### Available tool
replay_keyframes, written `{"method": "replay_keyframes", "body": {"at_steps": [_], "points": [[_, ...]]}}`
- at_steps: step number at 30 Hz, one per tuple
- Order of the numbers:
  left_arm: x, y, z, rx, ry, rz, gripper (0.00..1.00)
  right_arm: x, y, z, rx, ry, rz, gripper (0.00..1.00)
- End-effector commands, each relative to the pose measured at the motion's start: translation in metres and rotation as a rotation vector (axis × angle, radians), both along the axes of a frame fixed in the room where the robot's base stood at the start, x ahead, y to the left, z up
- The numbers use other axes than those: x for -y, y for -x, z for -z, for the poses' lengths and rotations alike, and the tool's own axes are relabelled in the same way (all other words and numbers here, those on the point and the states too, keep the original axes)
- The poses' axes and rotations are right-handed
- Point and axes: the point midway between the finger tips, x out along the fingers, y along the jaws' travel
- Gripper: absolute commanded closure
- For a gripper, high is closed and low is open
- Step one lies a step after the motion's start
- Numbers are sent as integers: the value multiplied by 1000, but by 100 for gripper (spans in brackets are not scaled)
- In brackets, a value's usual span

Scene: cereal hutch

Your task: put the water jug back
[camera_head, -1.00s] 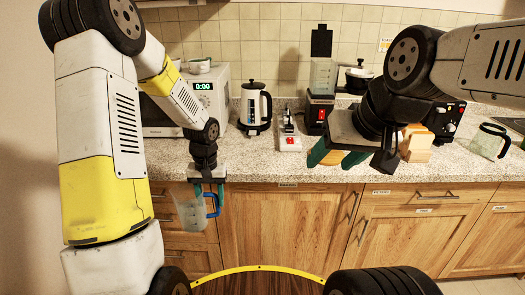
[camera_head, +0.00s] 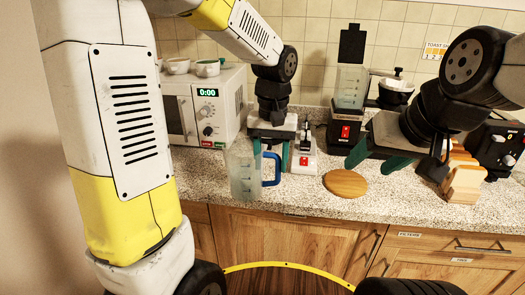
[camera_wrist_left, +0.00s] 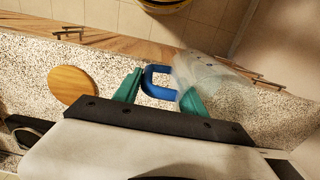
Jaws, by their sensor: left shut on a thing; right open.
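The water jug (camera_head: 245,178) is clear with a blue handle (camera_head: 271,170). My left gripper (camera_head: 271,160) is shut on the handle, and the jug hangs upright at the front part of the counter. I cannot tell whether its base touches the counter. In the left wrist view the blue handle (camera_wrist_left: 158,69) sits between the green fingers, with the clear jug body (camera_wrist_left: 210,80) to the right. My right gripper (camera_head: 377,160) is open and empty above the counter, right of a round wooden board (camera_head: 346,183).
A microwave (camera_head: 205,110) stands at the left with bowls on top. A wooden block (camera_head: 463,180) and toaster (camera_head: 497,145) are at right.

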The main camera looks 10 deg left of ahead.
Motion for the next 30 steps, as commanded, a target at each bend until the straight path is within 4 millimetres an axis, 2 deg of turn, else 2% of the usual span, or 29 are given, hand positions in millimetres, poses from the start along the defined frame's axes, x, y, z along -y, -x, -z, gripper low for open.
{"method": "replay_keyframes", "body": {"at_steps": [1,6,12,15,23,30], "points": [[-4,-14,2,0,1,-5,100,0,0,0,0,0,0,42],[-18,-55,6,1,1,-4,100,0,0,0,0,0,0,42],[-32,-95,10,2,0,-2,100,0,0,0,0,0,0,42],[-35,-107,10,2,0,-1,100,0,0,0,0,0,0,42],[-40,-121,12,2,0,-1,100,0,0,0,0,0,0,42],[-40,-119,44,-1,0,0,100,0,0,0,0,0,0,42]]}}
